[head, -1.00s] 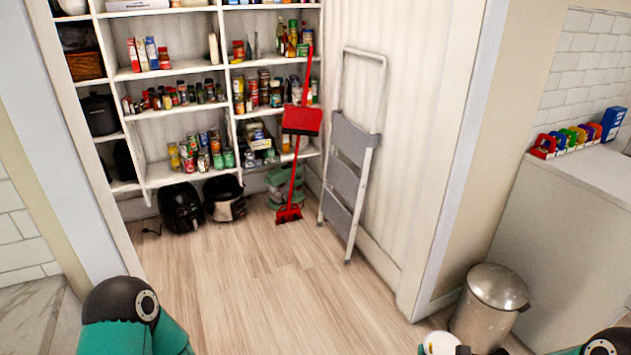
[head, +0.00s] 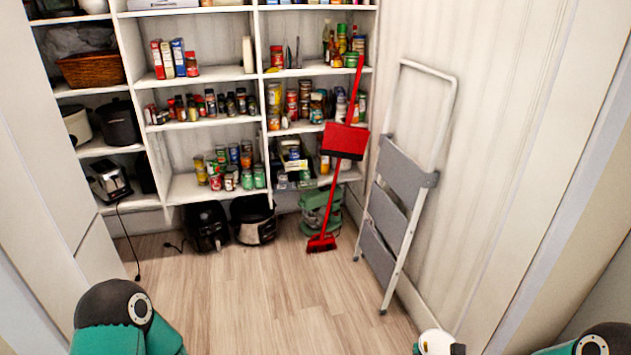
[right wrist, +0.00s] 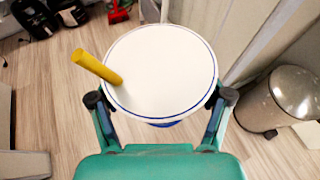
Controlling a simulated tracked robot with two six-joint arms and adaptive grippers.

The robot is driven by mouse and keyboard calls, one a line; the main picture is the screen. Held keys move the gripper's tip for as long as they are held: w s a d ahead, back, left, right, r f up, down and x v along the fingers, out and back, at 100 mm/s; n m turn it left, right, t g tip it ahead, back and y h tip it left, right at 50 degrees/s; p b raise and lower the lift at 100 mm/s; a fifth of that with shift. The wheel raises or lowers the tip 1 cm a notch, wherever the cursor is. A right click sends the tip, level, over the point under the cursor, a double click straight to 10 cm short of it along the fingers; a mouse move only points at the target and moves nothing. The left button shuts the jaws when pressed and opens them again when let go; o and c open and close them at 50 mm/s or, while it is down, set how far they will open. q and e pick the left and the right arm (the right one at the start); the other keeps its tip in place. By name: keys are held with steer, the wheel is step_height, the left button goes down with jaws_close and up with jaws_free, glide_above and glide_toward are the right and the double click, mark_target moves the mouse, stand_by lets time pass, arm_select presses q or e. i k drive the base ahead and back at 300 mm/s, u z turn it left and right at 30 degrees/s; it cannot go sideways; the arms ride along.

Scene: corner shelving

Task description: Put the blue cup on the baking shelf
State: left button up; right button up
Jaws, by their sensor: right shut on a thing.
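The cup shows in the right wrist view as a round white top (right wrist: 165,65) with a blue rim, a sliver of blue below it and a yellow straw-like stick standing out at the left. My right gripper (right wrist: 160,98) is shut on it, with one finger on each side. In the head view the white top of the cup (head: 434,341) just shows at the bottom edge, beside a dark part of my right gripper (head: 452,349). White corner shelving (head: 205,75) stands ahead; I cannot tell which board is the baking shelf. My left gripper is out of view.
A red broom (head: 335,185) and a folded step stool (head: 400,190) lean at the right. Black appliances (head: 207,226) stand on the floor under the shelves. A metal bin (right wrist: 295,95) is at the right in the right wrist view. The floor (head: 255,305) in the middle is clear.

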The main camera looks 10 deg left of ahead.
mark_target(220, 74)
steer(key=u, duration=0.1)
steer(key=i, duration=1)
steer(key=u, duration=0.4)
steer(key=i, duration=1)
steer(key=u, duration=0.5)
steer(key=i, duration=1.7)
steer(key=u, duration=0.3)
